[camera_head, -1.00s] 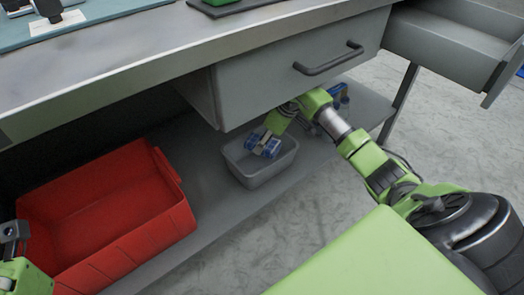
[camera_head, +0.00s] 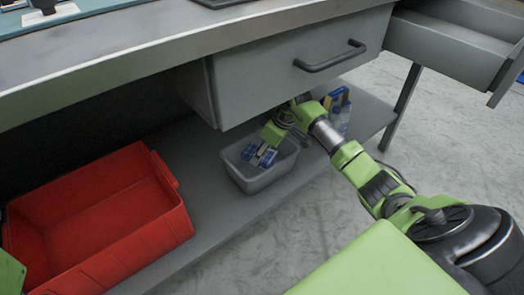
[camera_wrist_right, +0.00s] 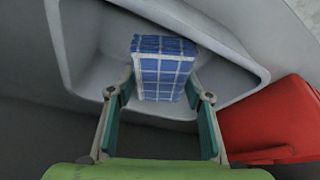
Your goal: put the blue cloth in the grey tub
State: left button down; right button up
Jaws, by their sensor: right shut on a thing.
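The blue cloth (camera_head: 262,155), with a white check, is folded and held at the grey tub (camera_head: 258,183) on the lower shelf. In the right wrist view the cloth (camera_wrist_right: 163,68) sits between the two fingers of my right gripper (camera_wrist_right: 160,92), with the tub's rim (camera_wrist_right: 58,45) around it. My right gripper (camera_head: 266,148) is shut on the cloth, pointing down into the tub's opening. I cannot tell whether the cloth touches the tub floor. My left gripper is out of view; only a green part of my left arm shows at the left edge.
A large empty red crate (camera_head: 150,225) stands left of the tub. A closed drawer (camera_head: 290,75) hangs above it, and an open drawer (camera_head: 450,45) juts out at the right. Bottles (camera_head: 340,110) stand on the shelf behind my right arm.

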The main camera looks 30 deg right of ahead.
jog(key=shift+f, duration=0.4)
jog(key=o, duration=1)
jog(key=shift+o, duration=0.4)
